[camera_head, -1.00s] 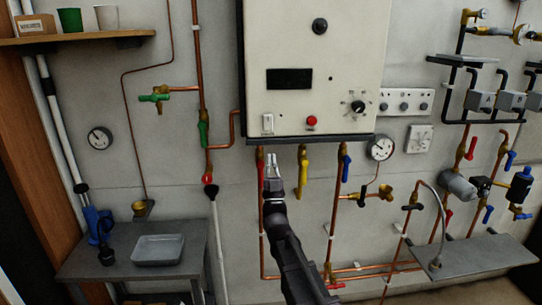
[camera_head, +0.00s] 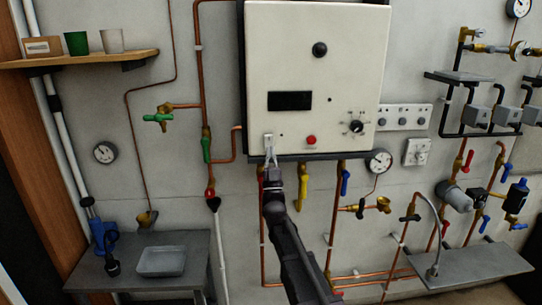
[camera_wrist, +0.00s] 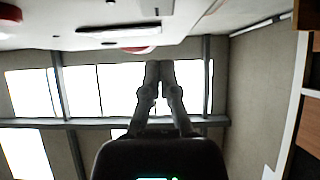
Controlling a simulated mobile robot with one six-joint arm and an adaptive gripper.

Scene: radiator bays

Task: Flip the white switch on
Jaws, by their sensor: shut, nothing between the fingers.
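The white switch (camera_head: 268,141) is a small upright rocker or lever at the lower left of the cream boiler panel (camera_head: 345,75). My gripper (camera_head: 271,157) is shut and empty. Its tips are at the lower end of the switch in the head view and overlap it there; I cannot tell whether they touch. The wrist view shows the two fingers (camera_wrist: 160,68) together, pointing up toward a pale surface (camera_wrist: 200,25) along the top. The switch is not clearly identifiable there, and its on or off position is too small to tell.
A red button (camera_head: 311,141) and a black dial (camera_head: 356,127) sit right of the switch. A yellow-handled valve (camera_head: 303,187) and a blue-handled valve (camera_head: 345,182) hang below the panel, close to my arm. A gauge (camera_head: 379,161) is further right.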

